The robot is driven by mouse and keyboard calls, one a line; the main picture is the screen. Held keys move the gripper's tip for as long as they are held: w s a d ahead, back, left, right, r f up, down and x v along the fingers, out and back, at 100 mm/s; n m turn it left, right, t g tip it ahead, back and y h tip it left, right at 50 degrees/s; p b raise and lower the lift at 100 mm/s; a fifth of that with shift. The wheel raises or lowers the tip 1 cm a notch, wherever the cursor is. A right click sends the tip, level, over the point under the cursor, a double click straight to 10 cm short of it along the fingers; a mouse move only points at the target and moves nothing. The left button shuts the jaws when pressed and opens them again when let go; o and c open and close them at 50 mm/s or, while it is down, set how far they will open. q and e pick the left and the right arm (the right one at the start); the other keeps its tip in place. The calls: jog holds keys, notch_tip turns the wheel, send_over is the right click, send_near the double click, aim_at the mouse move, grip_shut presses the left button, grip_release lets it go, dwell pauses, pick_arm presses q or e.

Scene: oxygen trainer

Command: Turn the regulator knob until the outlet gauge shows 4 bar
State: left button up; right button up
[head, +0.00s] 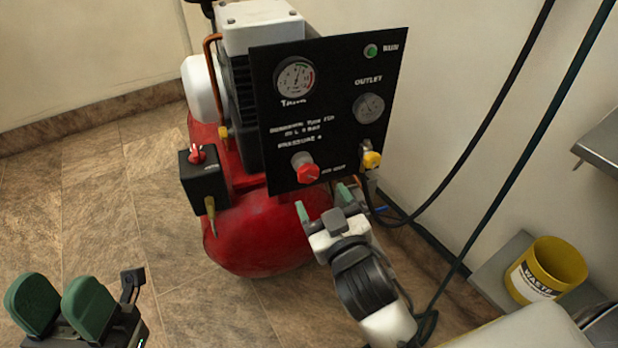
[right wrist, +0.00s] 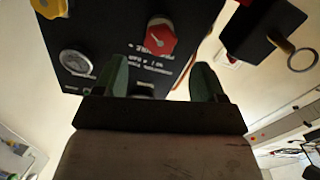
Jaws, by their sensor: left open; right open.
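The red regulator knob (head: 307,173) is on the lower part of the black panel (head: 330,110). It also shows in the right wrist view (right wrist: 160,38), ahead of the fingers. The outlet gauge (head: 369,108) is at the panel's right; its reading is too small to tell. It shows at the left in the right wrist view (right wrist: 75,63). My right gripper (head: 322,204) is open and empty, just below the knob and apart from it. Its green fingers also show in the right wrist view (right wrist: 162,80). My left gripper (head: 60,300) is open and empty at the lower left, far from the panel.
The tank gauge (head: 294,77) and a green lamp (head: 370,51) are on the panel. A yellow fitting (head: 371,160) sits right of the knob. A black switch box (head: 205,180) and red tank (head: 262,232) are nearby. Hoses hang at right; a yellow bin (head: 545,270) stands lower right.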

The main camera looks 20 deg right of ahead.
aim_at(310, 177)
jog(key=w+b, duration=0.1)
jog(key=w, duration=0.6)
jog(key=shift+w+a, duration=0.1)
jog(key=shift+w, duration=0.1)
jog(key=c, duration=0.9)
jog(key=shift+r+m+p, duration=0.1)
jog(key=shift+m+p, duration=0.25)
jog(key=shift+m, duration=0.15)
jog(key=shift+c, duration=0.2)
